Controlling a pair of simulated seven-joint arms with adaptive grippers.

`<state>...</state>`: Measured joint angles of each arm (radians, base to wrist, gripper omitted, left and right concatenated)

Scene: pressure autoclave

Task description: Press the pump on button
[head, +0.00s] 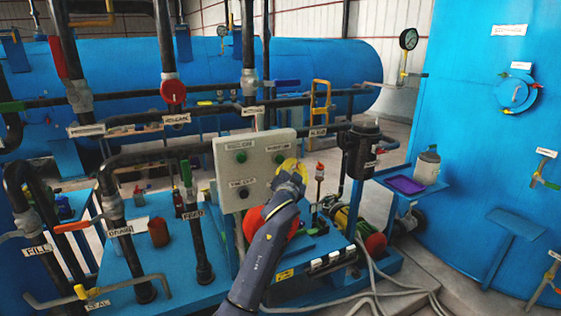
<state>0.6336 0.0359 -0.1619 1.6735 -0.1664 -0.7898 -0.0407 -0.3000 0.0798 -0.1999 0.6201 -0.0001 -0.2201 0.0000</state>
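A light grey control box (228,176) stands upright in the middle of the head view. Small labels sit by the buttons, too small to read surely. My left gripper (290,170), with yellow fingers, is in front of the box's right side, just below and right of the upper right button. It hides the lower right of the face. Contact and finger opening cannot be told. My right gripper is not in view.
Black pipes and valves (115,230) crowd the left. A large blue tank (320,62) lies behind. A blue vessel (470,130) stands at right, with a shelf holding a purple tray (404,185) and bottle (427,165). A black filter housing (362,150) stands right of the box.

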